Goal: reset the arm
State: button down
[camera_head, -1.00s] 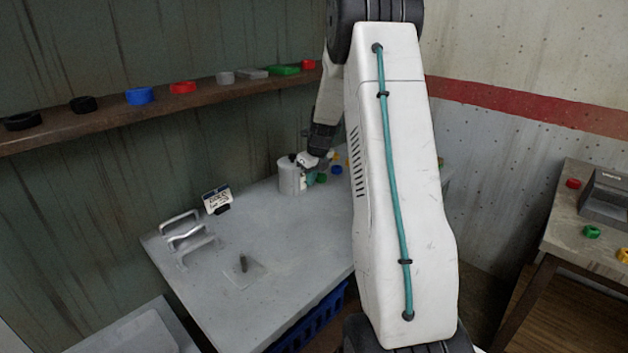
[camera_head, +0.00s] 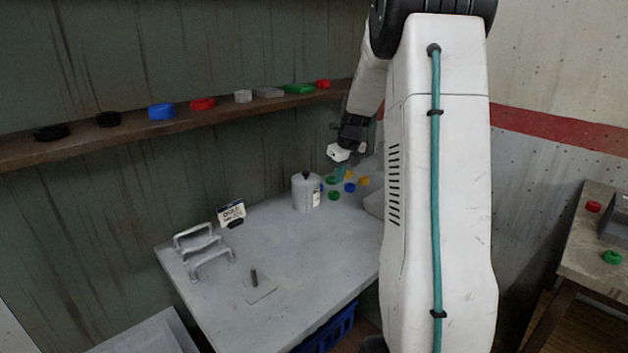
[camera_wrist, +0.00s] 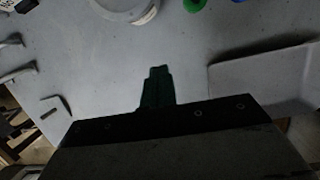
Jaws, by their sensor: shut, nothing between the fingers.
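My gripper (camera_head: 341,172) shows in the head view at the end of my white arm, above the far right part of the grey table (camera_head: 290,260). In the wrist view my gripper (camera_wrist: 157,88) has its dark green fingers together with nothing between them. It hangs above bare table surface, apart from the objects there. A light grey canister (camera_head: 305,193) with a dark knob stands to its left in the head view. The canister also shows at the top of the wrist view (camera_wrist: 125,8). My arm hides the table's right end in the head view.
Several coloured rings (camera_head: 349,187) lie right of the canister. A metal rack (camera_head: 203,248), a sign (camera_head: 231,212) and a plate with a peg (camera_head: 259,290) are on the table's left. A wall shelf (camera_head: 220,107) holds several rings. A side table (camera_head: 590,255) stands right.

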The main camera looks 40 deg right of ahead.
jog(key=shift+r, duration=0.1)
jog(key=s+a+r+m, duration=0.2)
jog(key=s+a+m, duration=0.7)
jog(key=a+m, duration=0.3)
jog(key=s+a+r+m+g, duration=0.1)
jog(key=s+a+r+m, duration=0.2)
jog(key=s+a+m, duration=0.6)
jog(key=s+a+r+m, duration=0.3)
jog(key=s+a+m, duration=0.7)
jog(key=a+m, duration=0.4)
jog(key=shift+a+r+m, duration=0.15)
jog(key=shift+a+m, duration=0.25)
jog(key=shift+a, duration=0.5)
jog(key=shift+s, duration=0.1)
